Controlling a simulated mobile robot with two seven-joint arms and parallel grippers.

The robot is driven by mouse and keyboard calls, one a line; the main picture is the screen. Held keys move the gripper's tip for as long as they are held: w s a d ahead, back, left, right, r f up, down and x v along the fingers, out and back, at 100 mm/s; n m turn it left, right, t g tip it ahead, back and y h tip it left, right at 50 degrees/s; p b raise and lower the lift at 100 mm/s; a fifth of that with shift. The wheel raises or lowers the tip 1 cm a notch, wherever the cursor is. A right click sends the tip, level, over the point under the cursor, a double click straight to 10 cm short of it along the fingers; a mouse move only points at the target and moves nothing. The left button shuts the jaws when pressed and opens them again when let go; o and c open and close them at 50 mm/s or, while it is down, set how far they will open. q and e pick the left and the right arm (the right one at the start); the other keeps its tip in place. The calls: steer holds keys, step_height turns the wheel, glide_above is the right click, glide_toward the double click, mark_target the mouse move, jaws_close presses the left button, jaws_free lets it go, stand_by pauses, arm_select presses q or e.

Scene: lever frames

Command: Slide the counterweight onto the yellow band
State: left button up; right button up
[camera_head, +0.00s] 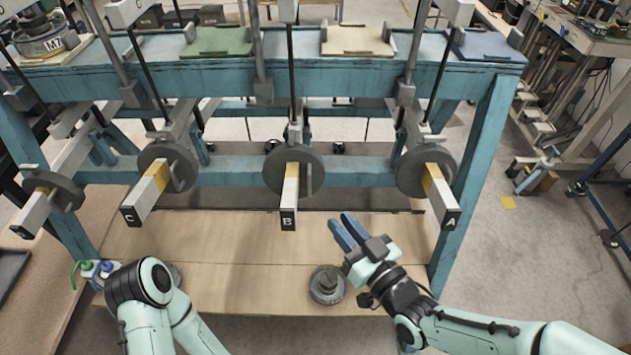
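Several dark disc counterweights hang on white square beams: the disc on beam A (407,176), on beam B (312,174), on beam C (184,160), and on a far-left beam (66,193). Whether the bands continue under the discs is hidden. My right gripper (340,218), with two blue fingers, is below and between beams B and A, empty and touching no disc. The finger gap is unclear. My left gripper is out of view.
A blue frame (340,75) carries the beams, with green (219,41), cream (357,40) and blue (487,44) plates on top. A grey round weight (327,286) sits on the wooden board (235,277) below.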

mark_target(310, 186)
steer(key=x, duration=1)
steer(key=shift+w+a, duration=0.1)
steer(key=shift+w, duration=0.1)
jaws_close()
stand_by(1.0)
